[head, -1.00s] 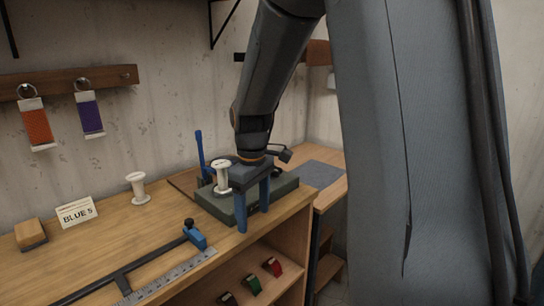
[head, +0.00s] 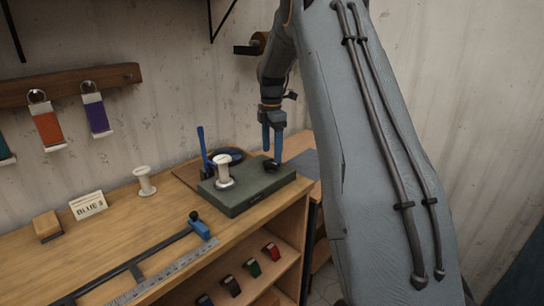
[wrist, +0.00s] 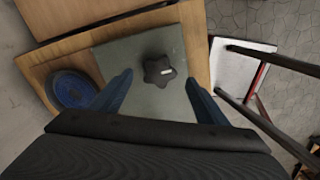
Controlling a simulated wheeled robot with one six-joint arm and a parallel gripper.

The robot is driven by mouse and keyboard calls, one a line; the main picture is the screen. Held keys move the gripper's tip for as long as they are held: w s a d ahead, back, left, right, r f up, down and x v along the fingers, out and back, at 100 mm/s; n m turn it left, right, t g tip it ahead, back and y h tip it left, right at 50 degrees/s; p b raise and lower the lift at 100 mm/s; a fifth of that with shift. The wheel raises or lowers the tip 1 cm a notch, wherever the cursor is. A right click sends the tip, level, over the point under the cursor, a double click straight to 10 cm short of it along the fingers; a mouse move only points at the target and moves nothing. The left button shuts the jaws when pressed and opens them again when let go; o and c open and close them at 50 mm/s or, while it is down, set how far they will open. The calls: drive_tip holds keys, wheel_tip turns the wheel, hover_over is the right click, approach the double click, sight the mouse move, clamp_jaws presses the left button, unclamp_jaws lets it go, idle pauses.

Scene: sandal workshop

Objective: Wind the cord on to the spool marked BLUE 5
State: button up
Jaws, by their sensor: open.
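A white spool (head: 145,182) stands upright on the bench beside the card reading BLUE 5 (head: 88,205). Another pale spool (head: 223,172) stands on the flat grey-green winder block (head: 245,196); I see no cord on either. A dark knob (head: 271,166) sits on the block, right of that spool; it also shows in the wrist view (wrist: 158,70). A blue cord coil (wrist: 72,90) lies beside the block, partly hidden behind the spool in the head view. My gripper (head: 271,153) is open and empty, pointing down above the knob, which shows between its fingers in the wrist view.
A blue upright lever (head: 202,148) stands behind the block's left end. A steel ruler (head: 165,275) and a dark bar with a blue clamp (head: 199,228) lie in front. A tan block (head: 46,225) sits at left. Coloured items line the shelf below.

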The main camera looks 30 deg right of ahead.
sight(271, 162)
drive_tip(key=shift+f+p, duration=0.45)
drive_tip(key=shift+f, duration=1.4)
drive_tip(key=c, duration=1)
drive_tip(key=shift+c, duration=0.2)
drive_tip(key=shift+m, duration=0.3)
